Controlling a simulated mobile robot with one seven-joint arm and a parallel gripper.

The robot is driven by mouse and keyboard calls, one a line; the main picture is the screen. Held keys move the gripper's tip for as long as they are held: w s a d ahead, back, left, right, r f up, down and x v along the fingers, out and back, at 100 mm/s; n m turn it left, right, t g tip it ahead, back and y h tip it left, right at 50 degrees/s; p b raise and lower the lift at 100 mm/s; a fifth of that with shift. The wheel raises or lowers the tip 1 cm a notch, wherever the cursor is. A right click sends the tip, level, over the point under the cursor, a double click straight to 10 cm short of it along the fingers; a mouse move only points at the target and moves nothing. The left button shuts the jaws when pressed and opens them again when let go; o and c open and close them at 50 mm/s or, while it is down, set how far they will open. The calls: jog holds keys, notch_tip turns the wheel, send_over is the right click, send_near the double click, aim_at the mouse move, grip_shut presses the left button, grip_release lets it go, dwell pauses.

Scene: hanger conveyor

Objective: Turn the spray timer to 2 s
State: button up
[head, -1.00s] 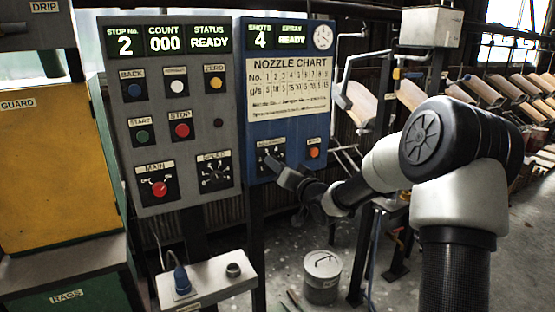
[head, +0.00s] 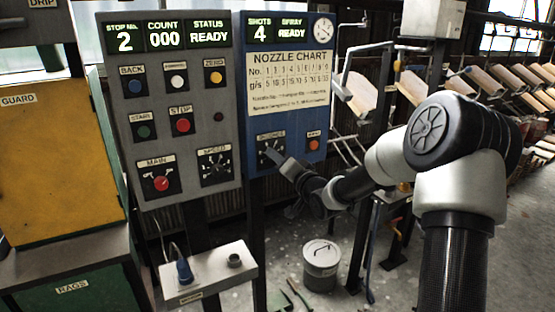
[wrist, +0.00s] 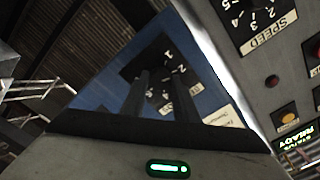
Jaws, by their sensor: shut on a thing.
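The spray timer (head: 265,146) is a black dial plate with a knob, low on the left of the blue panel (head: 292,130). In the wrist view its plate (wrist: 168,57) shows white numbers, with 1 and 2 readable. My gripper (head: 271,154) is at the dial in the head view and covers part of it. In the wrist view my gripper (wrist: 160,88) has its two dark fingers closed on the timer knob (wrist: 158,82). The fingers hide most of the knob, so I cannot tell which number it points to.
The grey panel (head: 205,110) stands left of the blue one, with buttons, a MAIN switch (head: 161,183) and a SPEED dial (head: 214,166). The displays read stop 2, count 000, shots 4, both READY. A lidded can (head: 320,268) stands on the floor below.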

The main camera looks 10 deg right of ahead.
jog(key=o, duration=1.1)
jog(key=shift+c, duration=0.2)
jog(key=p+v, duration=0.1)
jog(key=v, duration=1.6)
jog(key=shift+s+p, duration=0.25)
jog(key=shift+p, duration=0.1)
